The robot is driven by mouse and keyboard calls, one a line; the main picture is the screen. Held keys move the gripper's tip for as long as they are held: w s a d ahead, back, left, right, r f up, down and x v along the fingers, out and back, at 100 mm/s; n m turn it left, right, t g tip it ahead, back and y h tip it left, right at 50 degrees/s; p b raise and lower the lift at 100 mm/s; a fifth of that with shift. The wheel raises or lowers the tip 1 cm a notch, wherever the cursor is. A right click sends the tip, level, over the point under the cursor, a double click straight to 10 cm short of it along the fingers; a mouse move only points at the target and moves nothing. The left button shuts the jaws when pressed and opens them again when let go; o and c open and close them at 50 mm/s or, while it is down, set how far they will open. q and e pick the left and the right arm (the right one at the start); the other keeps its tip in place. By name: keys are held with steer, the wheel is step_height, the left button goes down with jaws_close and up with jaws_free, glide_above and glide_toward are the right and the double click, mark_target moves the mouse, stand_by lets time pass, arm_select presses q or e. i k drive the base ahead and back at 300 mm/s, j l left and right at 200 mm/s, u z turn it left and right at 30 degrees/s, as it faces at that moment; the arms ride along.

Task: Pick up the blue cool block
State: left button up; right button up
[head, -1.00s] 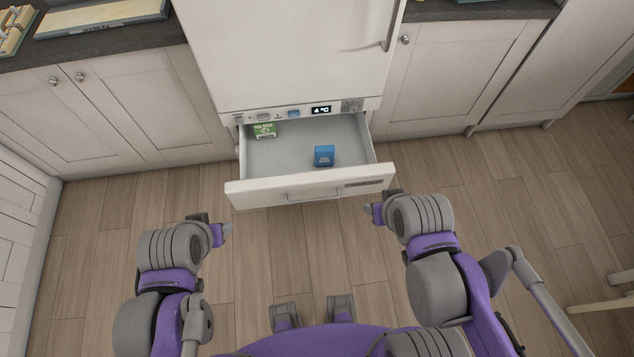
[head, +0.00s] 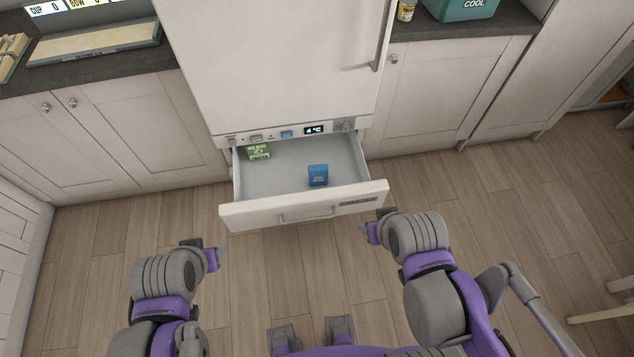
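The blue cool block (head: 318,175) stands in the open freezer drawer (head: 290,212), right of its middle and behind the front panel. My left gripper (head: 220,254) is in front of the drawer at its left side, away from the block. My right gripper (head: 365,229) is in front of the drawer's right end, also apart from the block. Both grippers look empty; the fingers are too small and edge-on to tell whether they are open.
A green box (head: 258,151) sits in the drawer's back left corner. The white fridge door (head: 275,65) rises above the drawer. A teal container (head: 462,8) marked COOL and a small jar (head: 406,11) are on the right worktop. The wooden floor (head: 290,280) before the drawer is clear.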

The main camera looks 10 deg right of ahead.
mark_target(318, 173)
steer(key=l+u, duration=0.3)
steer(key=u, duration=0.15)
steer(key=i+l+u, duration=0.1)
steer(key=l+u, duration=0.45)
steer(key=l, duration=0.35)
steer(key=k+l+u, duration=0.15)
steer(key=l, duration=0.85)
steer(key=k+l, duration=0.1)
steer(key=l, duration=0.45)
